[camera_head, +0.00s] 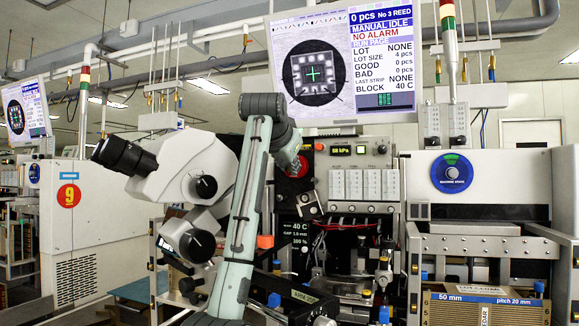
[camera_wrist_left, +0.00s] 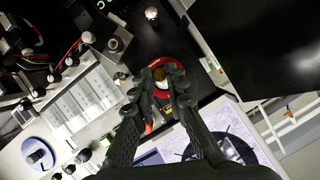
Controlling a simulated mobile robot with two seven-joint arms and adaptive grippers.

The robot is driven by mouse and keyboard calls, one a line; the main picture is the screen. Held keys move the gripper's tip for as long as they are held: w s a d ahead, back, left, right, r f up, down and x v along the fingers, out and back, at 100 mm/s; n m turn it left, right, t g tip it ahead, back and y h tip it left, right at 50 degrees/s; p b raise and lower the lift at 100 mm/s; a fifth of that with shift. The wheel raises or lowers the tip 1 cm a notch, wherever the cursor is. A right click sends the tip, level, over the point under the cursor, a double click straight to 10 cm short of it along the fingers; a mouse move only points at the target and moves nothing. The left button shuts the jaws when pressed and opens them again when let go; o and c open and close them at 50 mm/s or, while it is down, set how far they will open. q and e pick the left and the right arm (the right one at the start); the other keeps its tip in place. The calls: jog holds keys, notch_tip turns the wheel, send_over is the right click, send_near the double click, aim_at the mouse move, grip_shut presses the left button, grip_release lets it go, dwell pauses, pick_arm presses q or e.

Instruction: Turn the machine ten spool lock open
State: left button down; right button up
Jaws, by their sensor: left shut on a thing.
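The spool lock is a round red-rimmed piece (camera_head: 301,167) on the dark front of the machine, just below the large monitor in the head view. In the left wrist view its red rim (camera_wrist_left: 167,61) shows around a pale and yellowish middle. My left gripper (camera_head: 291,151) is at the lock, its arm rising from the bottom middle of the head view and partly covering it. In the left wrist view both fingers (camera_wrist_left: 161,86) are closed on the lock's middle. The lock's exact turn angle cannot be told. My right gripper is out of view.
The large monitor (camera_head: 340,62) hangs just above the lock. A white microscope (camera_head: 180,165) stands to the left. A panel of pale switches (camera_head: 362,184) is to the right. A round blue dial (camera_head: 452,173) is farther right.

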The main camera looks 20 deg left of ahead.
pick_arm(q)
jog(key=shift+a+n+h, duration=0.1)
jog(key=shift+n+h, duration=0.4)
jog(key=shift+n, duration=0.2)
jog(key=c, duration=1.5)
grip_release()
jog(key=shift+c, duration=0.2)
jog(key=shift+r, duration=0.1)
notch_tip(320, 180, up, 10)
